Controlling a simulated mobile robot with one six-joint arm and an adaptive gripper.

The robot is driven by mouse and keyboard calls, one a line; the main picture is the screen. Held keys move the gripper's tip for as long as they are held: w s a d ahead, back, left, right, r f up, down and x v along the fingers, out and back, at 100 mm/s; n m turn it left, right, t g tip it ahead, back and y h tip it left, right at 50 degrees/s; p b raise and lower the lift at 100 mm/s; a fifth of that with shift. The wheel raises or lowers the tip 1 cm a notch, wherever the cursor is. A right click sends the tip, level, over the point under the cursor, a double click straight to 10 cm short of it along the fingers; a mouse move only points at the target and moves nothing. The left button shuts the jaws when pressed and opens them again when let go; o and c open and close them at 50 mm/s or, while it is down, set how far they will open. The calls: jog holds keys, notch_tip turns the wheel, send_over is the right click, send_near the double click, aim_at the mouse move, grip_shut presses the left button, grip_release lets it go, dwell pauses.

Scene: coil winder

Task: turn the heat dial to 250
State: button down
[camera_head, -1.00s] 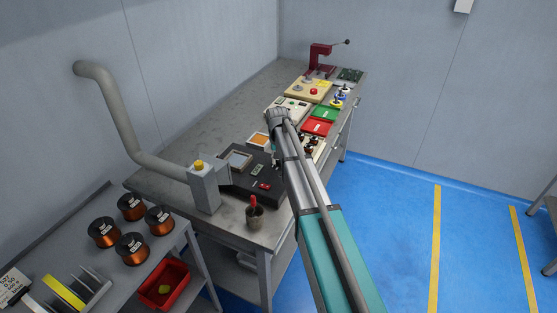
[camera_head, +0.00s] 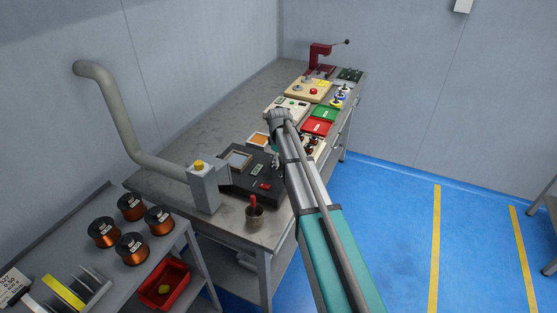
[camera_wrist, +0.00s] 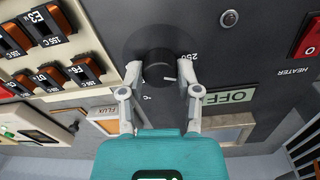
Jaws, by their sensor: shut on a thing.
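The heat dial is a round black knob (camera_wrist: 158,68) on a dark panel (camera_wrist: 240,60) in the wrist view. My gripper (camera_wrist: 159,72) is shut on the knob, one finger on each side. A white mark on the knob points towards the lower right of the picture. The printed 250 (camera_wrist: 188,57) lies to the right of the knob, partly beside the right finger. Another printed figure below the knob is too small to read. In the head view the dark unit (camera_head: 238,186) stands on the bench, and my arm hides the dial.
A red heater switch (camera_wrist: 311,36) and an OFF sign (camera_wrist: 228,97) are on the panel. Several copper coils (camera_wrist: 47,22) sit at the left. A pot (camera_head: 254,215) with a red-handled tool stands at the bench's front corner. A grey fume pipe (camera_head: 125,120) rises behind.

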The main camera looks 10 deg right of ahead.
jog(key=shift+w+n, duration=0.2)
jog(key=shift+n, duration=2.1)
jog(key=shift+c, duration=1.8)
grip_release()
jog(key=shift+o, duration=0.3)
jog(key=shift+s, duration=0.1)
